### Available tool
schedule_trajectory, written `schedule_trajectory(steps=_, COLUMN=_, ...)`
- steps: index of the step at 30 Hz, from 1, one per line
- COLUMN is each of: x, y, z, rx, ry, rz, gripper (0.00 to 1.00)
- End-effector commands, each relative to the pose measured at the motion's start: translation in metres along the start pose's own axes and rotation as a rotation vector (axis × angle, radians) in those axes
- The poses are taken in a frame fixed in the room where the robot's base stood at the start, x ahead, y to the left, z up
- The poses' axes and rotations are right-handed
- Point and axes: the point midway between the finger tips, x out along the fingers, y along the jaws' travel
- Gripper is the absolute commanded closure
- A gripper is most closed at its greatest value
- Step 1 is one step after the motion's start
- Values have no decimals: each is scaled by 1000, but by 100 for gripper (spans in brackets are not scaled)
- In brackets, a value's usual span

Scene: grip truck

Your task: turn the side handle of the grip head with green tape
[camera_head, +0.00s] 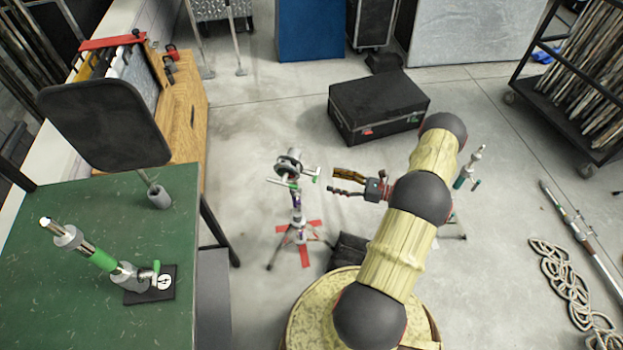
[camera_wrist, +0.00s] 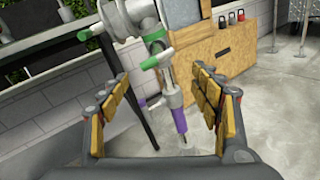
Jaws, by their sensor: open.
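A grey metal grip head (camera_head: 288,163) stands on top of a thin stand, left of my gripper (camera_head: 334,181) in the head view. Its side handle (camera_head: 306,175) has green tape at the end and points toward my gripper. In the wrist view the grip head (camera_wrist: 125,20) is at the top, with green tape on its handles. A T-shaped side handle (camera_wrist: 152,58) with green ends shows between and beyond the fingers. My gripper (camera_wrist: 163,88) is open and empty, its yellow-padded fingers apart on both sides. It appears not to touch the handle.
The stand has purple tape and legs (camera_head: 299,235) with red tape on the floor. A green table (camera_head: 60,290) at left holds another green-taped metal piece (camera_head: 100,258). A black case (camera_head: 378,108) lies behind. Another stand (camera_head: 467,170) is right of my arm.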

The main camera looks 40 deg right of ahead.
Motion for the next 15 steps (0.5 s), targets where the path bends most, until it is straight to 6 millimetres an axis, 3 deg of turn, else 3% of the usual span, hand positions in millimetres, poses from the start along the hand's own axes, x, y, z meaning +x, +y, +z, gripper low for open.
schedule_trajectory(steps=6, x=0, y=0, z=7, rx=-345, ry=-24, rz=-5, gripper=36)
schedule_trajectory(steps=15, x=13, y=0, z=7, rx=-453, ry=-26, rz=-4, gripper=36)
